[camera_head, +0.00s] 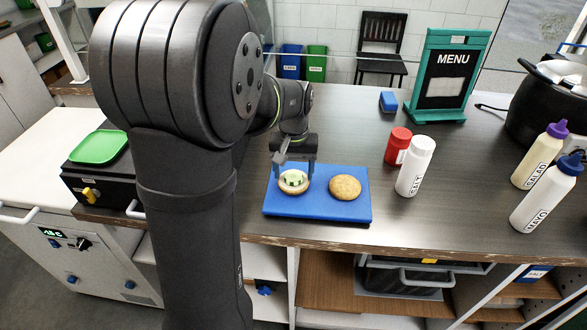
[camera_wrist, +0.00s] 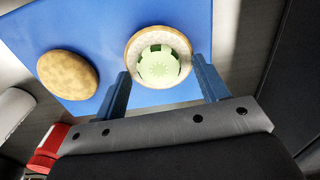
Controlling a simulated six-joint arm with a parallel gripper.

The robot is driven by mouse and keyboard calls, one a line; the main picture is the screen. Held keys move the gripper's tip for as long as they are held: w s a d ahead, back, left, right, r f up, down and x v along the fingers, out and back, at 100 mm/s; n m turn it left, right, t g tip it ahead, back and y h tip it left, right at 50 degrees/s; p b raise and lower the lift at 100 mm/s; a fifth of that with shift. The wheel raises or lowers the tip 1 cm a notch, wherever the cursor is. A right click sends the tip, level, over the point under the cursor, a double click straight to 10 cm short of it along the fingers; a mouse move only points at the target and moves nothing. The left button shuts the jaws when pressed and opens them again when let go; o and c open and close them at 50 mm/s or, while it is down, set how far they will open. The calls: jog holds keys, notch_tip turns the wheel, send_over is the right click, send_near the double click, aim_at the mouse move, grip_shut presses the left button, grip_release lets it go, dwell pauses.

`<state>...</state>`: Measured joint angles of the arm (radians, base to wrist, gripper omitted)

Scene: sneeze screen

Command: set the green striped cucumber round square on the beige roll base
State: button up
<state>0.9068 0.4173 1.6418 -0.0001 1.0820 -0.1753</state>
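The beige roll base (camera_head: 282,189) lies on the left part of a blue board, and its pale rim circles the cucumber in the wrist view (camera_wrist: 133,50). The green striped cucumber round square (camera_head: 295,181) sits on the base, near its middle; its pale green top with a star-like pattern shows in the wrist view (camera_wrist: 158,66). My gripper (camera_head: 293,174) is open just above the board, and its two blue fingers stand apart on either side of the base in the wrist view (camera_wrist: 163,70). Gaps show between the fingers and the cucumber.
A brown bun top (camera_head: 345,187) lies on the blue board (camera_head: 325,210) right of the base. A salt shaker (camera_head: 415,167) and a red shaker (camera_head: 398,147) stand right of the board. A menu stand (camera_head: 449,78) and sauce bottles (camera_head: 548,192) are farther right.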

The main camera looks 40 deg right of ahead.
notch_tip(320, 180, up, 18)
jog(key=shift+f, duration=0.25)
dwell(0.4)
jog(key=shift+f, duration=0.1)
dwell(0.4)
notch_tip(320, 180, down, 17)
jog(key=shift+f, duration=0.2)
jog(key=shift+r, duration=0.15)
dwell(0.3)
jog(key=shift+r, duration=0.1)
